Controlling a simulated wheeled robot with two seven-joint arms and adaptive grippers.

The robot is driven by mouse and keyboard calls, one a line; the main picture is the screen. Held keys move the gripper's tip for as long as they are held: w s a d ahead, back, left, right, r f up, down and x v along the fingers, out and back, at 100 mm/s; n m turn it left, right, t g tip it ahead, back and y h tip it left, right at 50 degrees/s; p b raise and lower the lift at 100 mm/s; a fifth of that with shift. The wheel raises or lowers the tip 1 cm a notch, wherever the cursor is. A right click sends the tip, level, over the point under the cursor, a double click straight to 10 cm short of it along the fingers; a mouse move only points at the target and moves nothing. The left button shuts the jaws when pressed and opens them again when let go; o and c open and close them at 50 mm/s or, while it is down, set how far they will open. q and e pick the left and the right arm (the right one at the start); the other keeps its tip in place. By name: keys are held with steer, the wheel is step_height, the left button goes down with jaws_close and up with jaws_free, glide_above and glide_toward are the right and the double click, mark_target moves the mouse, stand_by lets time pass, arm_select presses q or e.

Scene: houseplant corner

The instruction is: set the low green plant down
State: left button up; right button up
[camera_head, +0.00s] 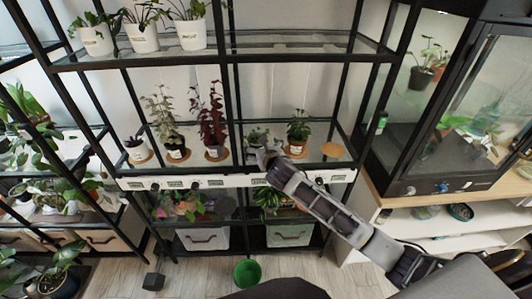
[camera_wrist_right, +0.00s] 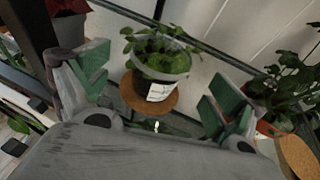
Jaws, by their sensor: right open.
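My right gripper (camera_head: 264,158) reaches in from the right, in front of the plant. In the wrist view its green-padded fingers (camera_wrist_right: 155,95) are spread wide, one to each side of the pot, with visible gaps and nothing between them gripped. My left gripper is not in view.
A leafy plant in a terracotta pot (camera_head: 298,131) stands close on the right. A dark red plant (camera_head: 212,125) stands on the left, beyond a black rack post. An empty cork coaster (camera_head: 333,149) lies farther right. A glass cabinet (camera_head: 455,110) stands right of the rack.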

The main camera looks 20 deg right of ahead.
steer(key=v, duration=0.6)
